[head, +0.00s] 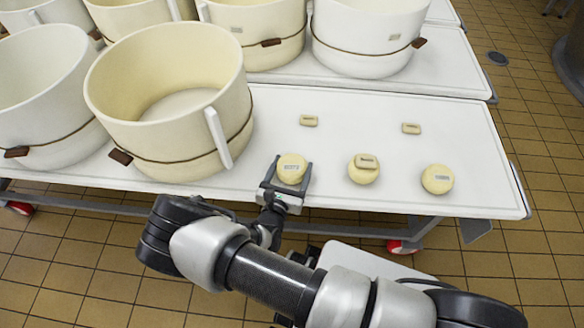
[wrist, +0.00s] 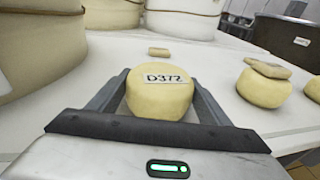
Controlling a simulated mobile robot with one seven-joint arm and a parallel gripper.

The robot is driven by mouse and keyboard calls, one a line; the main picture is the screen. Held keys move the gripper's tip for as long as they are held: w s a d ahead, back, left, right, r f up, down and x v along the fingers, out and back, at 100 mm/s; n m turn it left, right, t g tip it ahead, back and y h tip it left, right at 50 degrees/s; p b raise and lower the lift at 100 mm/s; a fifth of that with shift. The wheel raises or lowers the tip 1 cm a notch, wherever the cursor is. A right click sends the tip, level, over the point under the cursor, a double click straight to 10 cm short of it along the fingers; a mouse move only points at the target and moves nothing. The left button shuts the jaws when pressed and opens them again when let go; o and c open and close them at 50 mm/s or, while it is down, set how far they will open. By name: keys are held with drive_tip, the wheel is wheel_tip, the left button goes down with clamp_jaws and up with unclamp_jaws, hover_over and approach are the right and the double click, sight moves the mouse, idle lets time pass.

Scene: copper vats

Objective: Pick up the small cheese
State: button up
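A small round pale-yellow cheese (head: 291,168) with a white label stands near the front edge of the white table. In the wrist view the same cheese (wrist: 160,96) shows its label, "D372". My gripper (head: 287,174) has one finger on each side of this cheese at table height. The fingers are spread wide, as the wrist view of my gripper (wrist: 160,100) also shows. Whether either finger touches the cheese is hard to see. The cheese appears to rest on the table. Its lower front is hidden by my gripper's palm.
To the right stand a round cheese (head: 363,174) with a small block (head: 367,161) on top, and another round cheese (head: 437,179). Small blocks (head: 309,120) (head: 411,128) lie farther back. A large cream vat (head: 170,105) stands close on the left, with more vats behind.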

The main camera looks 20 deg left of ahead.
sight(292, 163)
drive_tip(key=c, duration=0.6)
wheel_tip(292, 163, up, 10)
drive_tip(key=p, duration=0.3)
drive_tip(key=shift+r, duration=0.1)
